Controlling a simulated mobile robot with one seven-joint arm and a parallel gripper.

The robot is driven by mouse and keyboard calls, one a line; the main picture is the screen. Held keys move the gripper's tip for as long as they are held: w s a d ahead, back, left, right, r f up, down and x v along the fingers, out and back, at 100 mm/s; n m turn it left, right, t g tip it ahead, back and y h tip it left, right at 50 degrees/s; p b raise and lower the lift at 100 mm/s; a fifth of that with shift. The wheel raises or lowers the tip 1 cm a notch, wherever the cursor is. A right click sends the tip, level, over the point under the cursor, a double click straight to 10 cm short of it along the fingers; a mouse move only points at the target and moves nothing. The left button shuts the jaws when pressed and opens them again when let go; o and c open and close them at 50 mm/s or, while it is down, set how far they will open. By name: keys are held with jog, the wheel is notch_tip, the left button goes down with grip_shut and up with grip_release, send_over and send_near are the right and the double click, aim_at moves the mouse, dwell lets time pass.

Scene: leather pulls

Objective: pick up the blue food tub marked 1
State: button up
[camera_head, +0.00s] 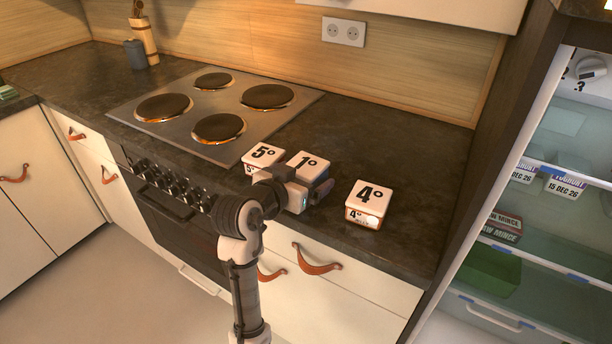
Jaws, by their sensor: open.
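The tub marked 1 (308,163) stands on the dark countertop, with its white lid and the black "1" showing. Its sides are mostly hidden behind my gripper, so I cannot clearly see their blue colour. My gripper (299,181) is open, right in front of this tub and overlapping its near side in the picture. I cannot tell whether the fingers touch the tub or are around it.
A tub marked 5 (263,154) stands close on the left, and a tub marked 4 (369,205) with an orange-brown band stands apart on the right. The hob (215,105) is behind left. An open fridge (535,215) is at right. Counter behind the tubs is clear.

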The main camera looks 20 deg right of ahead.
jog(key=c, duration=1.3)
jog(key=shift+r, duration=0.1)
